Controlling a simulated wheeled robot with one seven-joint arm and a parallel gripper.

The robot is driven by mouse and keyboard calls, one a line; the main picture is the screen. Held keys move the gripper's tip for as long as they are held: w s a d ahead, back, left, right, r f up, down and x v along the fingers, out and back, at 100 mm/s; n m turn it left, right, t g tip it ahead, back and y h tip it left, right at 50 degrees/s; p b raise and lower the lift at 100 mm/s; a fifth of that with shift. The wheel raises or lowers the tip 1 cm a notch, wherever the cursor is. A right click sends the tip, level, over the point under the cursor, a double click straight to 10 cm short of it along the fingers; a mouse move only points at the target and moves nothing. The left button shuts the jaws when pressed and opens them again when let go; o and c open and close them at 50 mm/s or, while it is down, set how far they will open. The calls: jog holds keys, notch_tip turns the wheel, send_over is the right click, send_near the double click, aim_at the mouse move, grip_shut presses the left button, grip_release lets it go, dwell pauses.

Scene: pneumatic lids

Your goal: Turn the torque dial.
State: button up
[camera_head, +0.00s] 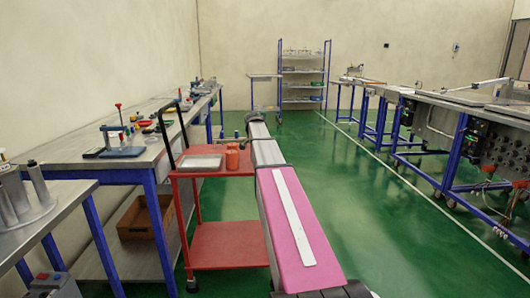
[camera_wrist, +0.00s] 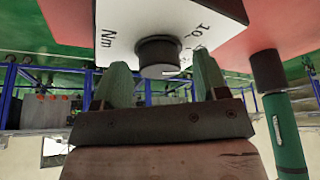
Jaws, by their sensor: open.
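In the wrist view, the torque dial (camera_wrist: 158,52) is a dark round knob on a white face (camera_wrist: 122,28) marked "Nm" and "10". My gripper (camera_wrist: 160,64) is open, with one green fingertip on each side of the dial in the picture. A gap shows between each finger and the knob, and I see no contact. I cannot tell whether the fingertips reach past the knob's front. In the head view my arm stretches forward, and its far end (camera_head: 254,116) is small. The dial cannot be made out there.
In the wrist view, a green handle (camera_wrist: 287,135) with a dark end stands close on the right. In the head view, a red cart (camera_head: 230,235) with a grey tray (camera_head: 201,163) and red cups stands left of my arm. Benches line both sides; green floor is clear at right.

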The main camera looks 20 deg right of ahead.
jog(key=v, duration=1)
jog(key=shift+r, duration=0.2)
jog(key=shift+s, duration=0.1)
